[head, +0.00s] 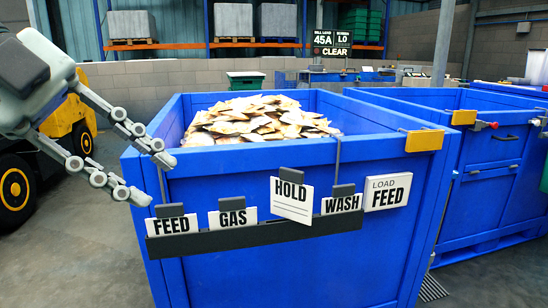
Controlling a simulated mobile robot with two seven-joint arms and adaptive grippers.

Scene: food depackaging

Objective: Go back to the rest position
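My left gripper (153,180) comes in from the left. Its two fingers are spread, with nothing between them, near the left front corner of the blue bin (300,258). A dark rack (258,235) hangs on the bin's front wall. It carries a FEED card (171,225), a GAS card (232,218) and a WASH card (341,205). A HOLD card (291,201) sits higher and slightly tilted, overlapping the rack. A LOAD FEED plate (387,192) is right of the rack. Whether the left fingertips touch the bin is unclear. My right gripper is not seen.
Pale packets (258,118) are heaped in the bin. A second blue bin (490,165) stands to the right, and a yellow vehicle (72,118) at the left. A hanging sign (332,42) reads CLEAR. Open floor (75,270) lies at front left.

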